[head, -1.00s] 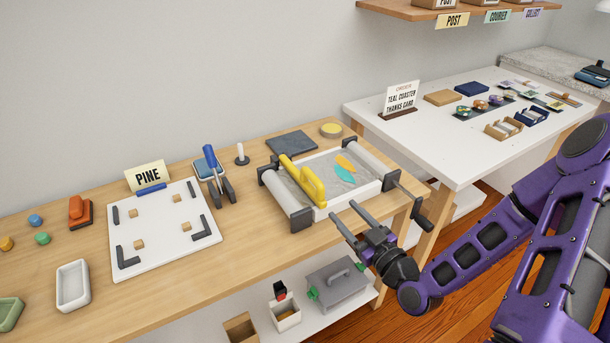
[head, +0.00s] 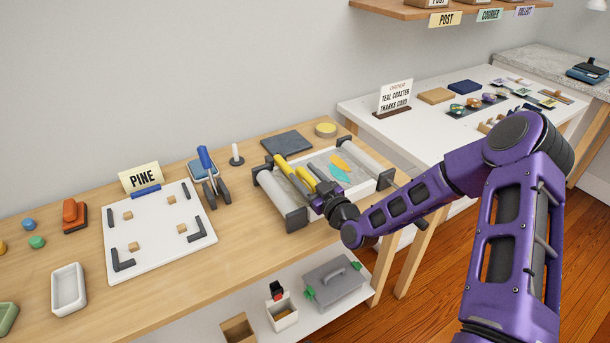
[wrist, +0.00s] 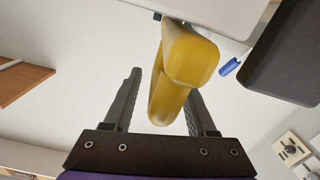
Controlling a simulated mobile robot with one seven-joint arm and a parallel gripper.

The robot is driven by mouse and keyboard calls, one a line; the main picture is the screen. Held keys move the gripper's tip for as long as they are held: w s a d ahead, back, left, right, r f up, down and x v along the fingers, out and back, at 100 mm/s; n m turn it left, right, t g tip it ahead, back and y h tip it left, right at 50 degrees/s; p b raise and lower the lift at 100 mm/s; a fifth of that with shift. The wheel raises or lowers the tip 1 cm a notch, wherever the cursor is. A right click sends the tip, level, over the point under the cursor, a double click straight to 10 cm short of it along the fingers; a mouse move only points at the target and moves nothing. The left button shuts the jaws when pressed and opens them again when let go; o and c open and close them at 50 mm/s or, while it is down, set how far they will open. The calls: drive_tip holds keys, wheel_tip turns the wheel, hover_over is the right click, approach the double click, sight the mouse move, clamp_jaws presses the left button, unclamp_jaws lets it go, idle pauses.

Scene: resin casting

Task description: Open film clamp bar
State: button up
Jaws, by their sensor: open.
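The yellow film clamp bar (head: 283,167) lies across the left part of the film frame, beside the left roller (head: 280,200). My gripper (head: 303,182) is at the bar's raised handle, above the frame. In the wrist view the rounded yellow handle (wrist: 187,62) reaches between the two fingers of my gripper (wrist: 163,86). The fingers are apart, with a visible gap on the left; they do not appear closed on it. In the head view my gripper hides part of the handle and bar.
A right roller (head: 368,164) bounds the frame, with teal and orange shapes on the film. A dark slate (head: 287,142) lies behind. A blue-handled tool (head: 207,165) and a white jig board (head: 160,245) stand to the left. A grey lidded box (head: 333,282) is on the shelf below.

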drive_tip(key=shift+c, duration=0.2)
clamp_jaws()
idle(1.3)
